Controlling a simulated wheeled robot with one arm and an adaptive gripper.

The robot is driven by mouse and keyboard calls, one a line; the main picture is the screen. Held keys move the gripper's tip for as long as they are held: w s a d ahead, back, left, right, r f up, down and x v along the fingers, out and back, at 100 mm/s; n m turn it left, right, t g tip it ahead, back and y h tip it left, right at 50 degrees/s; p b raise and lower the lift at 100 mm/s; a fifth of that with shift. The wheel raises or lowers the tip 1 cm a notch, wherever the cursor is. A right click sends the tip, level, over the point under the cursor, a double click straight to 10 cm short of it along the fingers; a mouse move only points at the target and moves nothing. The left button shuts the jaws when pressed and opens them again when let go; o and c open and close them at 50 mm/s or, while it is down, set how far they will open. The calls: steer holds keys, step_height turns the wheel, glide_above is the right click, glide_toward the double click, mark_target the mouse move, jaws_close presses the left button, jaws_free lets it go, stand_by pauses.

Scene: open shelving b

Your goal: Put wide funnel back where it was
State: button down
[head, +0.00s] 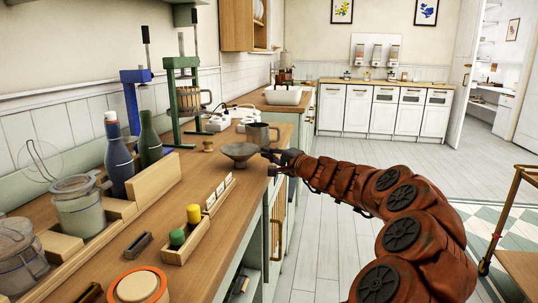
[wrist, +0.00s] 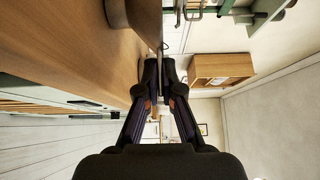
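The wide funnel (head: 239,150) is a grey, shallow cone with its wide mouth up. Whether the funnel's narrow end touches the counter is hard to tell.
A small wooden knob (head: 208,145) is to the left. A wooden block tray (head: 200,224), jars, bottles and green (head: 186,95) and blue presses fill the counter. The floor (head: 335,146) behind my arm is open.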

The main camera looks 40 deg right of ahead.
steer(key=shift+f, duration=0.1)
steer(key=c, duration=1.8)
jaws_free()
steer(key=o, duration=0.5)
steer(key=shift+r, duration=0.2)
steer(key=shift+s+d+f, duration=0.1)
steer(key=shift+s+d, duration=0.15)
steer(key=shift+s, duration=1.75)
steer(key=shift+s+d+f, duration=0.1)
steer(key=shift+s+d, duration=0.15)
steer(key=shift+s, duration=1.7)
steer(key=shift+s+d, duration=0.25)
steer(key=shift+s, duration=1.75)
steer(key=shift+p, duration=0.3)
